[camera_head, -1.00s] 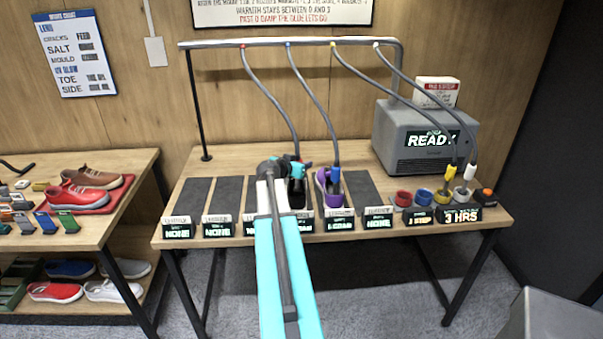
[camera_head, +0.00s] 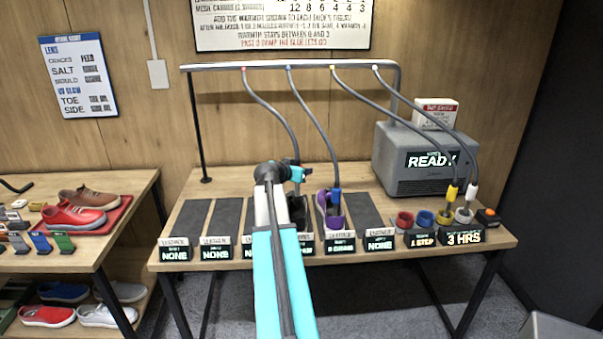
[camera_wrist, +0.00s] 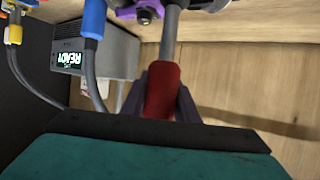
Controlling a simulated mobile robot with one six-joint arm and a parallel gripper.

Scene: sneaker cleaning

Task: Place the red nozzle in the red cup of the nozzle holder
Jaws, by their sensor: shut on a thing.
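The red nozzle (camera_wrist: 162,92) sits between the dark fingers of my gripper (camera_wrist: 165,98) in the wrist view, with its grey hose running up out of it. In the head view my gripper (camera_head: 297,174) is above the table's middle, over the shoe bays, and my arm hides most of the nozzle. The nozzle holder stands at the table's right end. Its red cup (camera_head: 404,220) is empty and is the leftmost cup, well to the right of my gripper.
The blue cup (camera_head: 425,219) looks empty. The yellow nozzle (camera_head: 451,193) and white nozzle (camera_head: 470,193) stand in their cups. The blue nozzle (camera_head: 335,197) is at a purple shoe (camera_head: 331,217) right of my gripper. A grey READY machine (camera_head: 425,160) stands behind the holder.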

